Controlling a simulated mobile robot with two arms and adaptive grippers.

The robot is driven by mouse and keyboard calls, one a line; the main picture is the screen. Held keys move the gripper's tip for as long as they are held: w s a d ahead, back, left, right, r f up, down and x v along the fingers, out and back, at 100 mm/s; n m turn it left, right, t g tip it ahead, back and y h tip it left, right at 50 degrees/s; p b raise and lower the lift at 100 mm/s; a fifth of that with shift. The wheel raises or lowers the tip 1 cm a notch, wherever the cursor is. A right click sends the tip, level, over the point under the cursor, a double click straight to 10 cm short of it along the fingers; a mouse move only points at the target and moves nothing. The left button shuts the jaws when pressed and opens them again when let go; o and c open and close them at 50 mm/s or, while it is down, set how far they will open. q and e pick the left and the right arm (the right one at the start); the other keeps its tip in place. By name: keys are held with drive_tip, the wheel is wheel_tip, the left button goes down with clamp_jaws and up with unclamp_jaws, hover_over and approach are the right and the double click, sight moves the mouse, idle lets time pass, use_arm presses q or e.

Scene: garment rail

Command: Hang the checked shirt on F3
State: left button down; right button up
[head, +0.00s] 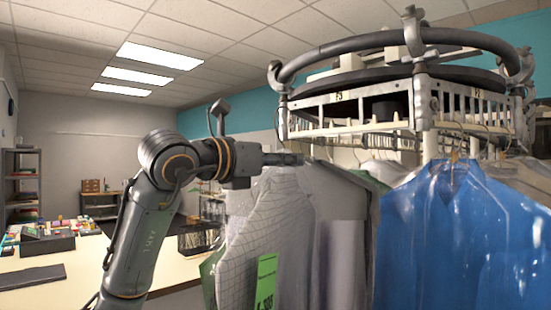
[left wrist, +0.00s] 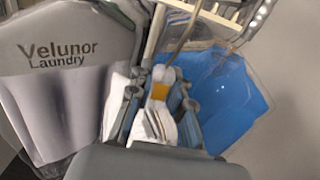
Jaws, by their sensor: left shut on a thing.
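The checked shirt (head: 255,235), white with a fine grid and under clear film, hangs upright at the left of the rail; a bright green tag (head: 266,283) is on its front. My left gripper (head: 298,159) is at the shirt's top, under the rail. In the left wrist view its fingers (left wrist: 160,112) are shut around the hanger neck, by an orange band (left wrist: 159,91) and white collar cloth. The hanger hook (left wrist: 182,38) rises above the fingers; its tip is out of view. My right gripper is not in view.
The round rail (head: 330,47) carries several garments. A bagged blue shirt (head: 465,235) hangs at the right, and a grey Velunor Laundry cover (left wrist: 65,60) hangs close beside the gripper. A counter (head: 170,272) stands at the left.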

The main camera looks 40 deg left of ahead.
use_arm(q)
drive_tip(key=shift+w+d+r+p, duration=0.15)
drive_tip(key=shift+w+p, duration=0.55)
drive_tip(key=shift+w, duration=2)
drive_tip(key=w+p, duration=0.1)
drive_tip(key=w, duration=0.3)
drive_tip(key=shift+w+d, duration=0.1)
drive_tip(key=shift+d, duration=0.1)
drive_tip(key=shift+w+p, duration=0.15)
drive_tip(key=shift+p, duration=0.2)
drive_tip(key=w+p, duration=0.1)
drive_tip(key=w, duration=0.1)
drive_tip(key=w+r+p, duration=0.1)
drive_tip(key=shift+w+d, duration=0.2)
drive_tip(key=shift+w, duration=0.15)
